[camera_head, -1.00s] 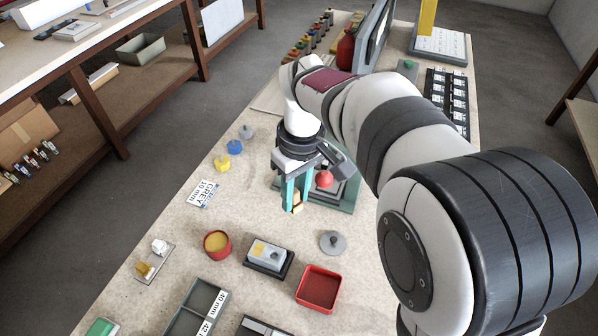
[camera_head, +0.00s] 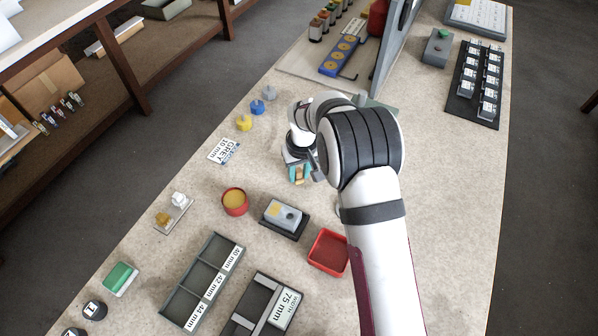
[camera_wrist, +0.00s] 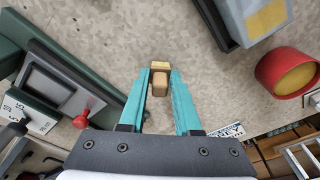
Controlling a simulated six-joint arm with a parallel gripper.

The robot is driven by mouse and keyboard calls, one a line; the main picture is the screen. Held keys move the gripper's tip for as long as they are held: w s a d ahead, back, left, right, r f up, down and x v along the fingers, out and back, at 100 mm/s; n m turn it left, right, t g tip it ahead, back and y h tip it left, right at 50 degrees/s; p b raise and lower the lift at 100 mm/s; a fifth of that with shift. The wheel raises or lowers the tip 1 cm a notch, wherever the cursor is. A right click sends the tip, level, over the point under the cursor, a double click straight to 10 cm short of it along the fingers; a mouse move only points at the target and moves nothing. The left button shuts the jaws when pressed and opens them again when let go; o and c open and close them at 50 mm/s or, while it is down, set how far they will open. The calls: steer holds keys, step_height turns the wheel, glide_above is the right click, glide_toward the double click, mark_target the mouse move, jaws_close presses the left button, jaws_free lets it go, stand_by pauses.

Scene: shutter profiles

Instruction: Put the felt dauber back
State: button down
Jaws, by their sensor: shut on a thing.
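My gripper (camera_wrist: 160,78) is shut on the felt dauber, a small tan wooden block (camera_wrist: 160,88) with a paler yellowish end, held between its teal fingers in the wrist view. In the head view the gripper (camera_head: 299,174) and the dauber (camera_head: 300,179) are over the middle of the bench, partly under my arm. A red round pot with a yellow-orange inside (camera_head: 235,202) stands to the lower left of the gripper. It also shows at the right of the wrist view (camera_wrist: 290,76). A small rest plate (camera_head: 180,222) at left carries a white piece and a yellow-brown piece.
A grey block on a dark base (camera_head: 284,215) and a red tray (camera_head: 328,251) are below the gripper. A green-framed press with a red knob (camera_wrist: 82,120) is close at left in the wrist view. Blue, grey and yellow knobbed weights (camera_head: 257,107) stand upper left.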

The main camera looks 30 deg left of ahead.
steer(key=shift+f, duration=0.15)
steer(key=c, duration=0.6)
jaws_free()
steer(key=r, duration=0.8)
steer(key=s+d+r, duration=0.1)
steer(key=r, duration=0.3)
steer(key=shift+r, duration=0.1)
